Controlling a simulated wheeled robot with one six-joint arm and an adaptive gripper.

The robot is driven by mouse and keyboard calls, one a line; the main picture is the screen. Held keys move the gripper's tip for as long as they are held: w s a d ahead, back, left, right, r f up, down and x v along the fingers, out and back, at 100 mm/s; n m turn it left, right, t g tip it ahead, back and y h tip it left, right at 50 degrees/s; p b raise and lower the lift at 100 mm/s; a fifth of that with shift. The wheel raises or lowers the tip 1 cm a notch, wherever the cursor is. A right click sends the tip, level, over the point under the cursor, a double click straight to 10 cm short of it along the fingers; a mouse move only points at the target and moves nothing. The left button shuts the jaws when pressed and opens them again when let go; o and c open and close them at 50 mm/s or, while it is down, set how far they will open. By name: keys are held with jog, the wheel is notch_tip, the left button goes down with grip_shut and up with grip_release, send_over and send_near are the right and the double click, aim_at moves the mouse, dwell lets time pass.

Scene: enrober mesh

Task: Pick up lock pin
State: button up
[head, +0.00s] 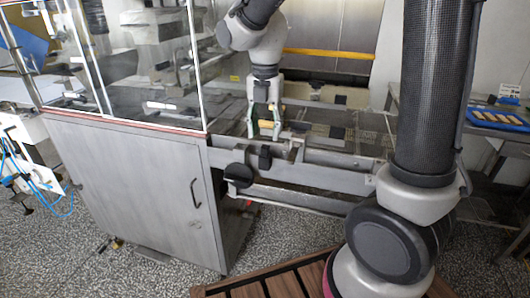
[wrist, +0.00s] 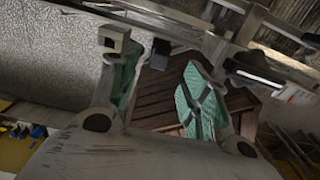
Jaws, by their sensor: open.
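My gripper (head: 264,122) hangs pointing down over the near rail of the mesh conveyor in the head view. In the wrist view my gripper (wrist: 152,62) has its two green-padded fingers spread wide, with no object visible held between them. A small black block (wrist: 160,53) shows between and beyond the fingertips, by the metal rail. A dark part with a bright strip (wrist: 252,76) lies to the right of the right finger on the rail. I cannot tell for certain which of these, if either, is the lock pin. In the head view a black block (head: 265,157) sits on the rail's front, below my gripper.
A grey cabinet (head: 140,190) with a clear guard above stands left of my gripper. The mesh belt (head: 350,120) runs to the right behind the rail (head: 330,160). A blue tray (head: 497,118) with several pieces lies far right. A round black knob (head: 238,175) juts out below the rail.

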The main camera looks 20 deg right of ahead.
aim_at(265, 146)
notch_tip(265, 146, down, 6)
jog(key=shift+s+r, duration=0.1)
jog(key=shift+r, duration=0.1)
grip_shut()
